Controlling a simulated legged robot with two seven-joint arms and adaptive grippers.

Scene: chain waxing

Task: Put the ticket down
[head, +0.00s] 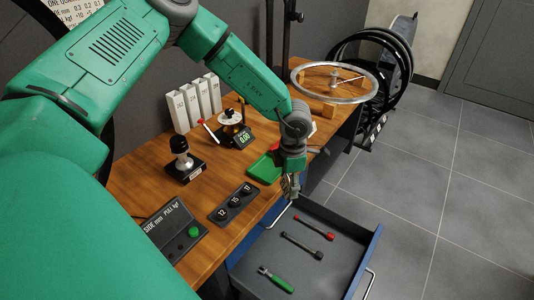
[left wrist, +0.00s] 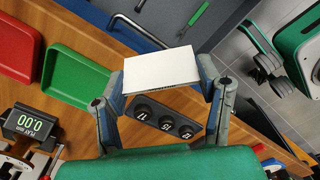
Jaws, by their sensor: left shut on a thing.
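The ticket (left wrist: 162,71) is a plain white card in the left wrist view, held between the two fingertips. My left gripper (head: 290,187) is shut on it; it also shows in the left wrist view (left wrist: 163,82). In the head view the gripper points down near the bench's front edge, by the open drawer, and the ticket cannot be made out there. My right gripper is not identifiable in either view.
The wooden bench (head: 138,180) carries a green tray (head: 264,168), a three-dial block (head: 234,203) and a small display (head: 243,137). The open drawer (head: 250,270) holds several tools. A wheel (head: 350,99) lies at the far end.

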